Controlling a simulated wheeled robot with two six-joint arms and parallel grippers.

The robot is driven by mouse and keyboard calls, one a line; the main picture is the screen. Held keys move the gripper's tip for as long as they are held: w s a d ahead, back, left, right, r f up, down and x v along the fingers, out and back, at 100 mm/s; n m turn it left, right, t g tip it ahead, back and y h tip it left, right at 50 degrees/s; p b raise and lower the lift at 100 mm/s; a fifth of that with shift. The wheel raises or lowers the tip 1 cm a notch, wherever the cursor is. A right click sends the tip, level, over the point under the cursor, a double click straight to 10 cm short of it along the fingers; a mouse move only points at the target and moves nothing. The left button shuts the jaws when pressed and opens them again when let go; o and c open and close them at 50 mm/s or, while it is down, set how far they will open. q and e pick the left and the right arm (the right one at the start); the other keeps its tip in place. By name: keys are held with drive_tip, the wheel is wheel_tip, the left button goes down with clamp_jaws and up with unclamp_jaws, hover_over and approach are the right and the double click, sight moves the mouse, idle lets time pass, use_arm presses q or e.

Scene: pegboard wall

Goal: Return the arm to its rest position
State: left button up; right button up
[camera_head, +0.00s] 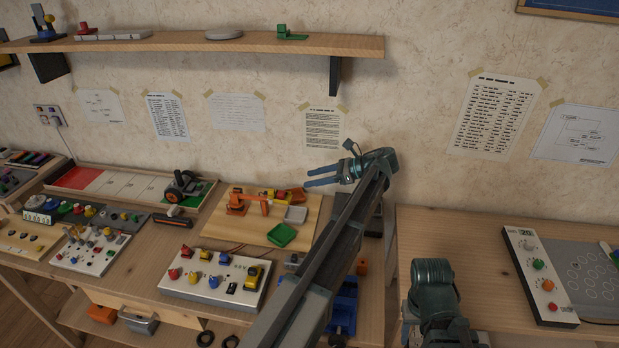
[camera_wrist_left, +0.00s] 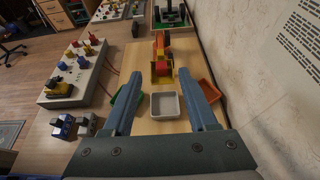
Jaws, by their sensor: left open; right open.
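My left gripper (camera_head: 310,176) is at the end of my long dark arm, over the rear of the wooden bench near the wall, pointing left. Its two blue fingers are apart with nothing between them. In the left wrist view my open left gripper (camera_wrist_left: 160,76) hangs above the board, with a grey tray (camera_wrist_left: 165,106) and a yellow and orange toy (camera_wrist_left: 161,66) beneath and beyond it. Part of my right arm (camera_head: 433,290) shows at the bottom, in front of the right table; its gripper fingers are not visible.
A wooden board (camera_head: 238,222) holds an orange toy arm (camera_head: 248,203) and a green tray (camera_head: 281,235). A switch panel (camera_head: 214,287) lies in front. A shelf (camera_head: 200,45) runs along the wall above. The right table (camera_head: 455,230) has a control panel (camera_head: 540,280); its left part is clear.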

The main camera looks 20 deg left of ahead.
idle(0.3)
use_arm(q)
drive_tip(key=s+d+f+n+t+h+p, duration=0.1)
drive_tip(key=s+d+n+h, duration=0.3)
drive_tip(key=s+d, duration=0.4)
drive_tip(key=s+d+f+n+t+h+p, duration=0.1)
drive_tip(key=s+d+f+n+h+p, duration=0.2)
drive_tip(key=s+d, duration=0.6)
drive_tip(key=s+d+f+n+t+h+p, duration=0.1)
drive_tip(key=s+d+n+h, duration=0.3)
drive_tip(key=s+d, duration=0.5)
drive_tip(key=s+f+p, duration=0.1)
drive_tip(key=s, duration=0.3)
drive_tip(key=shift+f+n+h+p, duration=0.3)
drive_tip(key=shift+f+h+p, duration=0.05)
drive_tip(key=shift+f+h, duration=0.05)
